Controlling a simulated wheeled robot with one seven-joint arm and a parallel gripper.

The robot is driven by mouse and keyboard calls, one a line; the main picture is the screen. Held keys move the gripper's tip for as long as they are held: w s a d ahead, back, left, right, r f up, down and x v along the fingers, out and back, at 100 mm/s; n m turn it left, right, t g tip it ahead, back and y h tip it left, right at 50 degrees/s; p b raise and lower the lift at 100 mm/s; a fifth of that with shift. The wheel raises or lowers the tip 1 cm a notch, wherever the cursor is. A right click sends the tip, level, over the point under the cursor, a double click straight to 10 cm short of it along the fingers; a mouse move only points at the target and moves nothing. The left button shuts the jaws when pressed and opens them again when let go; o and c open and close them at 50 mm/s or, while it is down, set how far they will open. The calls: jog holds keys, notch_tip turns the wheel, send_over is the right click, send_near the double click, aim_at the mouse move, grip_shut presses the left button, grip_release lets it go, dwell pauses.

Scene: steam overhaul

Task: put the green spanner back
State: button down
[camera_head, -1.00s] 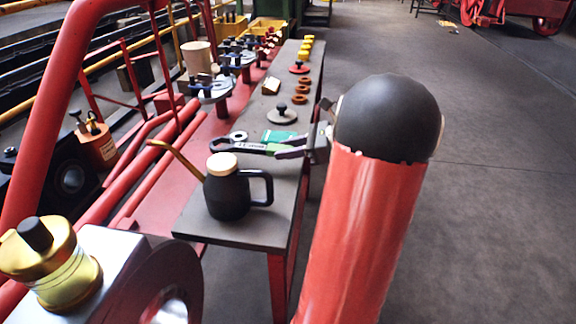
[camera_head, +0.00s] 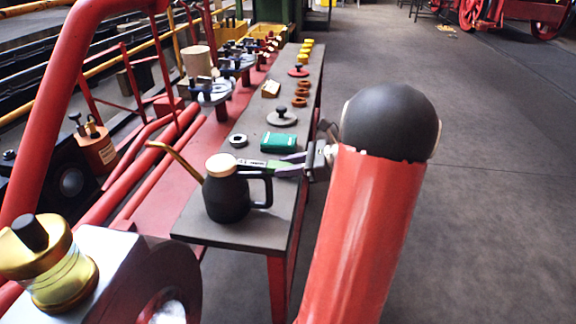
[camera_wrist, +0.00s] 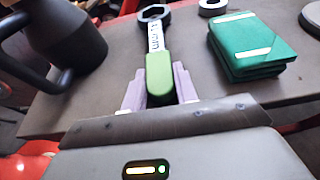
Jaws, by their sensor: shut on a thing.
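The green spanner (camera_wrist: 159,75) has a green handle, a label and a dark ring end, and points away from me in the wrist view. My gripper (camera_wrist: 160,88) is shut on its green handle, with a pale purple finger on each side. In the head view my gripper (camera_head: 290,166) reaches over the bench from the right, and the spanner (camera_head: 256,164) extends left behind the oil can. The spanner's far end is partly hidden there by the can. I cannot tell whether the spanner touches the bench.
A black oil can (camera_head: 227,195) with a brass spout stands close to the spanner. A green booklet stack (camera_head: 278,142), a metal ring (camera_head: 238,140) and a grey knobbed disc (camera_head: 282,117) lie beyond. The narrow bench (camera_head: 235,233) has bare room at its near end.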

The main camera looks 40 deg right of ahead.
jog(key=shift+s+f, duration=0.1)
jog(key=shift+f, duration=0.45)
jog(key=c, duration=1.1)
grip_release()
jog(key=shift+f, duration=0.2)
jog(key=shift+r, duration=0.2)
jog(key=v, duration=0.6)
jog(key=r+p+v, duration=0.1)
jog(key=v, duration=0.5)
jog(key=shift+r, duration=0.3)
